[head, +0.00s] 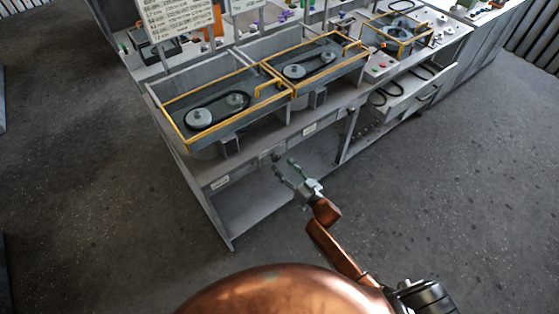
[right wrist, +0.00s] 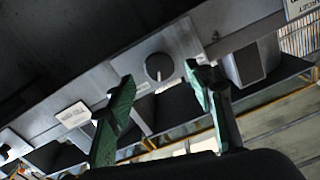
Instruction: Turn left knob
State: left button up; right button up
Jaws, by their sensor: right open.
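A round dark grey knob (right wrist: 159,67) with a pale pointer line sits on the grey front panel in the right wrist view. My right gripper (right wrist: 160,82) is open, with one green-padded finger on each side of the knob in that picture. The fingers look apart from the knob, and I see no contact. In the head view my right gripper (head: 283,163) is in front of the bench's front panel, where its fingertips largely cover the knob area. My left gripper is not in view.
The grey bench (head: 258,164) holds yellow-edged trays with belts and pulleys. A pale label plate (right wrist: 73,117) is beside the knob in the right wrist view. An open drawer (head: 405,100) with black belts juts out to the right. The floor in front is clear.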

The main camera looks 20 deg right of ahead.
aim_at(277, 159)
jog(key=shift+x, duration=2.2)
jog(key=c, duration=1.1)
jog(key=shift+c, duration=0.3)
